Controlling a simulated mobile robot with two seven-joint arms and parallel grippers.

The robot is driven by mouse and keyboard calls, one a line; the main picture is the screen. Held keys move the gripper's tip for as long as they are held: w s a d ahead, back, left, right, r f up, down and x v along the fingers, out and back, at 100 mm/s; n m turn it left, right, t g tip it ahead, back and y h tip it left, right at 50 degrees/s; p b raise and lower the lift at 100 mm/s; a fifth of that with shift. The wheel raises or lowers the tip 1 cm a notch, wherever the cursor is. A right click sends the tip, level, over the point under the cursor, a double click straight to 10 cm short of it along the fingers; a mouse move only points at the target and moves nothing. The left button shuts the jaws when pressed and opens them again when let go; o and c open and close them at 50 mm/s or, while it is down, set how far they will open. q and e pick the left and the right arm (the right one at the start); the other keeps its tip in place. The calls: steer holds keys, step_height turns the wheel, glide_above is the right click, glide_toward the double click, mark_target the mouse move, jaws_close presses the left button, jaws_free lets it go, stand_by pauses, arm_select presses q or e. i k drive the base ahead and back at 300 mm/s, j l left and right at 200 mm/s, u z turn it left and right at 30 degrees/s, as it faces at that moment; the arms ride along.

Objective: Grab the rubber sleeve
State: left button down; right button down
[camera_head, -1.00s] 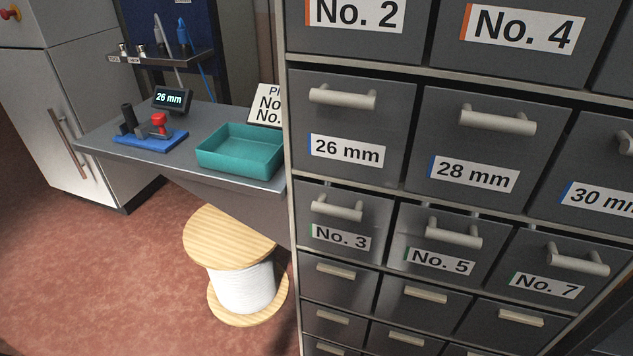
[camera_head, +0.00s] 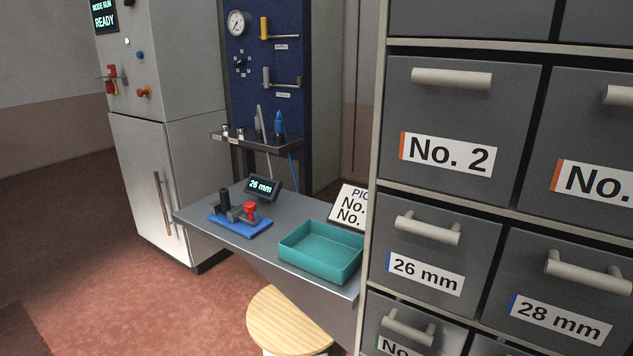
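No rubber sleeve can be made out in the head view. The drawer cabinet fills the right side, with closed drawers labelled No. 2 (camera_head: 437,122), 26 mm (camera_head: 432,262) and 28 mm (camera_head: 555,300), each with a pale bar handle. A teal tray (camera_head: 320,266) on the grey bench (camera_head: 268,215) looks empty. A small display (camera_head: 262,187) on the bench reads 26 mm. A sign (camera_head: 350,207) beside the tray is partly hidden by the cabinet; "No." shows on two of its lines. Neither of my grippers is in view.
A blue fixture (camera_head: 240,224) with a black post and red knob sits on the bench. A small shelf (camera_head: 255,140) holds tools before a blue panel (camera_head: 264,60). A grey machine cabinet (camera_head: 165,130) stands left. The floor at lower left is clear.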

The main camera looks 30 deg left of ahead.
mark_target(224, 193)
steer(key=u, duration=1.4)
